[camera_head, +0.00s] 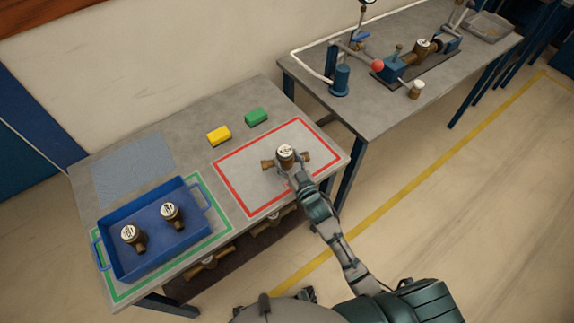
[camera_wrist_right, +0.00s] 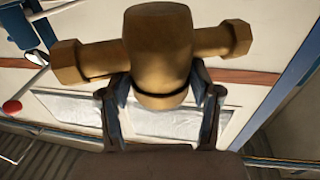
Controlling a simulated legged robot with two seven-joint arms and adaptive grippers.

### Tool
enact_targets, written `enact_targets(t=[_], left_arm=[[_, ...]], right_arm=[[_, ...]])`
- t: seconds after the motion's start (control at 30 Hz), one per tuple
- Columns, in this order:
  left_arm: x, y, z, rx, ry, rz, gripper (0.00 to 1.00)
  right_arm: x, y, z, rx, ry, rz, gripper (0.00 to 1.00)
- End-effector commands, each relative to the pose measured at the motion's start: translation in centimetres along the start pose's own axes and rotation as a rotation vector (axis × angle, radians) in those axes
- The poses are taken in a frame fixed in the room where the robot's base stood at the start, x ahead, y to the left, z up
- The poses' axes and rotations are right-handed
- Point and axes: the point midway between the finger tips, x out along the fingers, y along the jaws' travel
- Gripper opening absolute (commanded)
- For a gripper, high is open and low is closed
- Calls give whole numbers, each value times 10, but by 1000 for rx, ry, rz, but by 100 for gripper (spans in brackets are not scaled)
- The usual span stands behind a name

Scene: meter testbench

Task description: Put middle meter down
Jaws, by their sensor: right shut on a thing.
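A brass meter (camera_head: 286,155) with a white dial on top is over the red-outlined rectangle on the near table. My right gripper (camera_head: 297,177) is shut on it from the near side. In the right wrist view the meter (camera_wrist_right: 160,50) fills the upper middle, its body between the fingers (camera_wrist_right: 160,100) and its pipe ends pointing left and right. Whether its base touches the table cannot be told. Two more meters (camera_head: 129,235) (camera_head: 171,215) stand in the blue tray (camera_head: 154,269) at the left. My left gripper does not show.
The red outline (camera_head: 235,196) has bare table around the meter. A yellow block (camera_head: 219,135) and a green block (camera_head: 256,116) lie behind it. A second table (camera_head: 345,119) at upper right carries a test rig. More brass parts (camera_head: 208,264) lie on the shelf below.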

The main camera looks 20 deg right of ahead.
Motion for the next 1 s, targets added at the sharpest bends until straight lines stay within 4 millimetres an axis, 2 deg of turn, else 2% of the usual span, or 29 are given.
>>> enact_targets(t=[0.13, 0.3, 0.57, 0.6, 0.67, 1.0], left_arm=[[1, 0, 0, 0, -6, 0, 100], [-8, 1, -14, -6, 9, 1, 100], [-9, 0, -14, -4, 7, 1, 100], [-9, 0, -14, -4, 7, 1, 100], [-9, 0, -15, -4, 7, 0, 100], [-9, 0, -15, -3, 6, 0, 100]], right_arm=[[0, 0, 13, 1, 1, 0, 0], [0, -1, 33, 2, 3, 0, 0], [-1, -1, 33, 1, 4, 0, 0], [-1, 0, 35, 1, -2, 0, 73], [-1, 0, 35, 1, -2, 0, 88], [-2, 0, 35, 1, -2, 0, 88]])
